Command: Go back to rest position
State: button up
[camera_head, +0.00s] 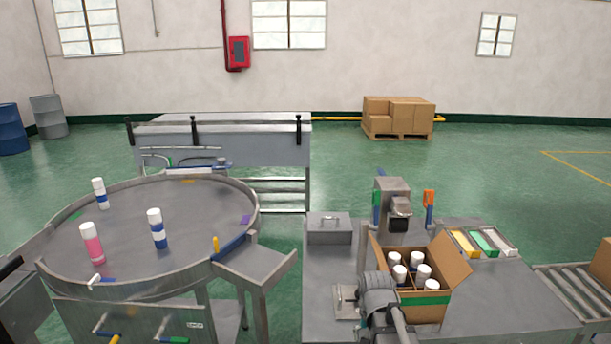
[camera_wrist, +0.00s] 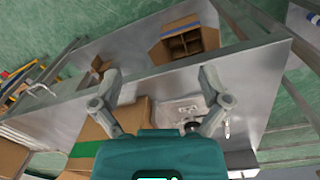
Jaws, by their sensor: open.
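My gripper (camera_wrist: 162,88) is open and empty in the wrist view, its two fingers spread wide above the grey workbench (camera_wrist: 150,75). In the head view, part of my arm (camera_head: 378,290) stands in front of the left side of an open cardboard box (camera_head: 428,308). My gripper's fingertips cannot be made out there. The box holds several white-capped cans (camera_head: 400,272) upright between dividers. A cardboard box with empty-looking compartments (camera_wrist: 190,42) shows at the top of the wrist view, apart from the fingers.
A round table (camera_head: 150,261) at left carries a pink can (camera_head: 92,246) and two blue-and-white cans (camera_head: 157,230) (camera_head: 100,194). A crimping machine (camera_head: 392,200), grey metal box (camera_head: 329,230) and parts tray (camera_head: 475,243) stand on the bench. A roller conveyor (camera_head: 575,293) is at right.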

jog(key=s+n, duration=0.2)
jog(key=s+r+n, duration=0.1)
jog(key=s+n, duration=0.1)
jog(key=shift+s+a+r+p, duration=0.1)
jog(key=shift+s+a+p, duration=0.15)
jog(key=shift+p, duration=0.15)
jog(key=shift+d, duration=0.1)
dwell(0.8)
